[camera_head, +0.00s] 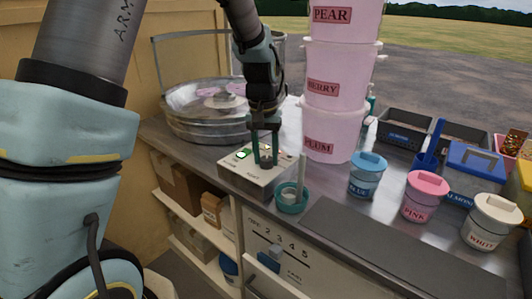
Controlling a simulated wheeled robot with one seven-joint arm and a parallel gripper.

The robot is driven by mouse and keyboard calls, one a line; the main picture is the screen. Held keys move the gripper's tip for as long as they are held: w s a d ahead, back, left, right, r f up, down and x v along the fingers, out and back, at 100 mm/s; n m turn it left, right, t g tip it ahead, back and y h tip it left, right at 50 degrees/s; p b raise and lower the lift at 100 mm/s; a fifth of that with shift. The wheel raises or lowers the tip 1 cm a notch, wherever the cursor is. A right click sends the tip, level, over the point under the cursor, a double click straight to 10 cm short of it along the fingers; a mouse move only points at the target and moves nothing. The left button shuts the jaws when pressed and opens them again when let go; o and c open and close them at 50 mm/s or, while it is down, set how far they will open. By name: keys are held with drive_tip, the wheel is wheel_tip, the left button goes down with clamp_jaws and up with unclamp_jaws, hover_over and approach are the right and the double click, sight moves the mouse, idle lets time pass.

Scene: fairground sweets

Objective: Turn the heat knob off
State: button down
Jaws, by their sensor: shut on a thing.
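A light grey control box (240,176) sits near the front edge of the metal counter, with small lettering on its front. A green-lit button (242,155) shows on its top left, and a small reddish spot shows to the right. My gripper (265,162) reaches down from above onto the box's top. Its dark green fingers are shut on the small dark heat knob (266,160). The fingers hide most of the knob, so I cannot tell which way it is turned.
A round metal pan (185,128) stands behind left. Stacked pink tubs (330,105) rise close at right. A teal cup (290,198) with a pale stick stands just right of the box. Blue, pink and white lidded jars stand further right. A dark mat (390,245) lies clear in front.

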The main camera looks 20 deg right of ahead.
sight(264, 159)
drive_tip(key=n+p, duration=0.1)
drive_tip(key=n, duration=0.4)
drive_tip(key=shift+n+p, duration=0.3)
drive_tip(key=shift+p, duration=0.1)
idle(0.4)
drive_tip(key=shift+c, duration=1.9)
unclamp_jaws()
drive_tip(key=shift+r, duration=0.1)
wheel_tip(264, 159, up, 10)
drive_tip(key=b, duration=0.1)
drive_tip(key=shift+a+r+b, duration=0.25)
drive_tip(key=shift+b, duration=0.1)
